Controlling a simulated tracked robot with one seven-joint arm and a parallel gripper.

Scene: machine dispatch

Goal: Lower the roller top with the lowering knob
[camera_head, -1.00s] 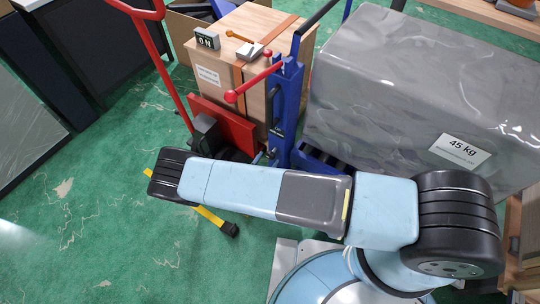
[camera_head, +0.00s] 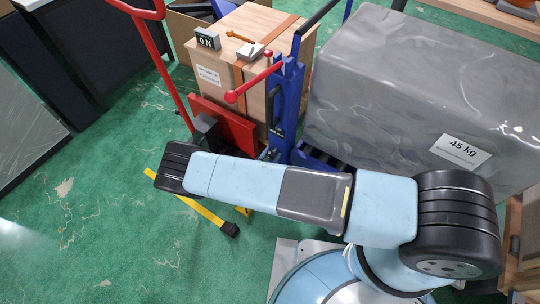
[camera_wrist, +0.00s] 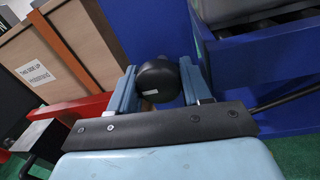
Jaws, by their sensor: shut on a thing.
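The lowering knob (camera_wrist: 157,88) is black and round with a small pale label; it shows in the wrist view between the two blue fingers of my gripper (camera_wrist: 158,66). The fingers are shut on it from both sides. Behind it is the lifter's blue post (camera_wrist: 150,28), also seen in the head view (camera_head: 287,105). The blue roller top (camera_wrist: 270,55) with dark rollers is at the upper right of the wrist view. In the head view, part of the roller top (camera_head: 318,160) shows beside the grey wrapped load. My arm hides the knob and gripper there.
A grey wrapped block marked 45 kg (camera_head: 420,100) stands right of the post. A strapped wooden crate (camera_head: 225,75) stands behind it. A red-handled cart (camera_head: 165,70), a red-tipped lever (camera_head: 255,82) and a yellow bar (camera_head: 205,212) are close by. Green floor is clear at left.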

